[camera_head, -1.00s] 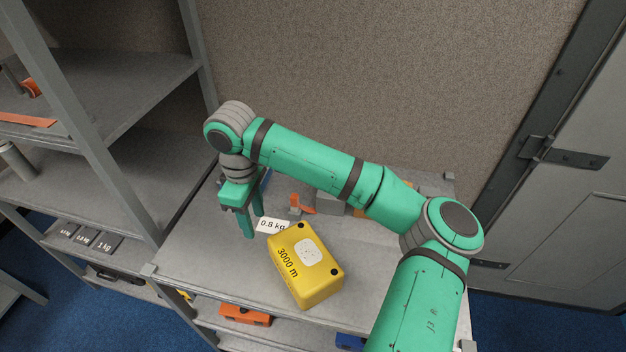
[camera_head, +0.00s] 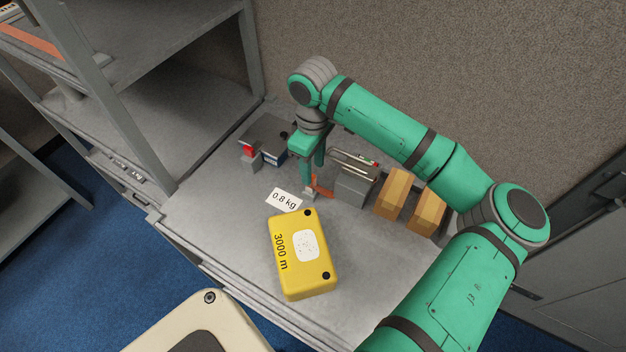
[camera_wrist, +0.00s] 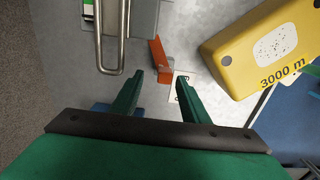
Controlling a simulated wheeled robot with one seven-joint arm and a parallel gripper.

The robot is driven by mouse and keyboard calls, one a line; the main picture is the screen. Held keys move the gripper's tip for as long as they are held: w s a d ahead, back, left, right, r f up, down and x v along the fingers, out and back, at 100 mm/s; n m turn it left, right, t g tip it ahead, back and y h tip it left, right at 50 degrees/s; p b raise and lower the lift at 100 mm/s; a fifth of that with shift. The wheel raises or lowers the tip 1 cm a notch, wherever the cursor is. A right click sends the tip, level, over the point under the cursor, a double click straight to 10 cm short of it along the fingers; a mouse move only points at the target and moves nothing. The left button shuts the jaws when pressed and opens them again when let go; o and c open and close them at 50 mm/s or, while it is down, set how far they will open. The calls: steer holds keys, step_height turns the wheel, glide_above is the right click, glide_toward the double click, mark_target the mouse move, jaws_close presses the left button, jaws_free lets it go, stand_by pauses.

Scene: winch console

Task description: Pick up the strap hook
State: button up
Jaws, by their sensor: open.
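A small orange piece with a grey block at its end, which looks like the strap hook (camera_head: 323,190), lies on the grey counter beside a grey box. In the wrist view the orange piece (camera_wrist: 160,60) shows just beyond the fingertips. My gripper (camera_head: 312,172) is open and points down, partly covering the orange piece in the head view. In the wrist view my gripper (camera_wrist: 160,78) has nothing between its fingers. I cannot tell how high the tips are above the counter.
A yellow 3000 m case (camera_head: 303,255) stands in front, beside a 0.8 kg label (camera_head: 285,199). The grey box (camera_head: 354,187) with a metal bar (camera_wrist: 122,45) is close on the right. Two tan blocks (camera_head: 392,195) stand farther right. A red-topped item (camera_head: 249,152) is behind left.

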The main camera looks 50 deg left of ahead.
steer(key=f, duration=0.5)
steer(key=shift+s+d+f, duration=0.1)
steer(key=shift+s, duration=0.25)
steer(key=shift+f, duration=0.35)
steer(key=shift+s, duration=0.1)
jaws_close()
